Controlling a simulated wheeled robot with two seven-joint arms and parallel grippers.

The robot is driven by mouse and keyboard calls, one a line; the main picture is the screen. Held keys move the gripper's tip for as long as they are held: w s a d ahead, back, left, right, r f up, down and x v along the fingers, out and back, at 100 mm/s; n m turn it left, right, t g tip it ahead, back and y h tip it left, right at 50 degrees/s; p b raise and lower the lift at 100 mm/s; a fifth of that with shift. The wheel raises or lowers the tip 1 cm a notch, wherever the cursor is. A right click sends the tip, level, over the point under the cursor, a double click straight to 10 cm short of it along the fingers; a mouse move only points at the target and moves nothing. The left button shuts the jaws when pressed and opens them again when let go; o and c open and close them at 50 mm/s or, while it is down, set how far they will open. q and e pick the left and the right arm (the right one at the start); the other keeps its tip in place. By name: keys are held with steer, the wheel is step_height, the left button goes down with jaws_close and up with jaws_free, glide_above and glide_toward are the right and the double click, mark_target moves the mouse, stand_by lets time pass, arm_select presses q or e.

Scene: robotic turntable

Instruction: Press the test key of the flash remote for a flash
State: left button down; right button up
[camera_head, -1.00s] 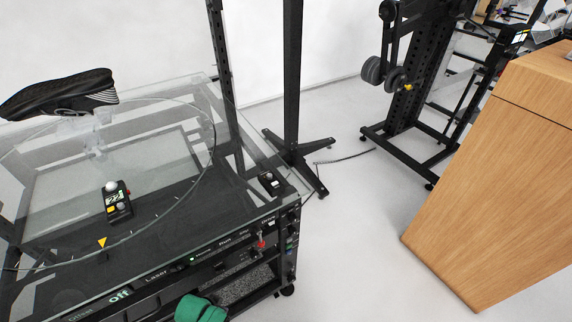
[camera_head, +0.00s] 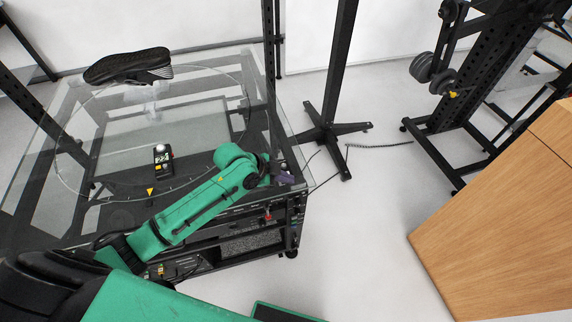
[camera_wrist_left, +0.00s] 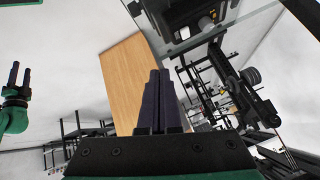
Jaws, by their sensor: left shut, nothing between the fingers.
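My left arm reaches in from the left to the cart's front right corner. Its gripper (camera_head: 286,179) has dark purple fingers, shut together and empty; they also show shut in the left wrist view (camera_wrist_left: 158,100). The small black box on that corner, which I take for the flash remote, is hidden or nearly hidden by the gripper and wrist in the head view. I cannot tell whether the fingers touch it, and its test key does not show. My right gripper (camera_wrist_left: 18,76) shows at the left of the left wrist view, its two fingers apart.
A black handheld device with a white dome (camera_head: 163,160) stands on the glass turntable. A dark shoe (camera_head: 128,66) sits on a clear stand behind it. A black post on a foot (camera_head: 330,130) stands right of the cart.

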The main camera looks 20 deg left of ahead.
arm_select(q)
steer(key=w+a+r+m+p, duration=0.1)
steer(key=w+a+r+m, duration=0.2)
steer(key=r, duration=0.4)
steer(key=shift+w+r+m+h, duration=0.3)
steer(key=shift+w+m+h, duration=0.15)
steer(key=shift+w, duration=0.55)
arm_select(e)
step_height(320, 180, up, 2)
steer(key=shift+r, duration=0.15)
arm_select(q)
steer(key=shift+d+f, duration=0.1)
arm_select(e)
steer(key=shift+d, duration=0.15)
arm_select(q)
step_height(320, 180, down, 8)
steer(key=b, duration=0.6)
steer(key=shift+r, duration=0.2)
steer(key=shift+f+b, duration=0.4)
steer(key=shift+f, duration=0.2)
arm_select(e)
step_height(320, 180, down, 7)
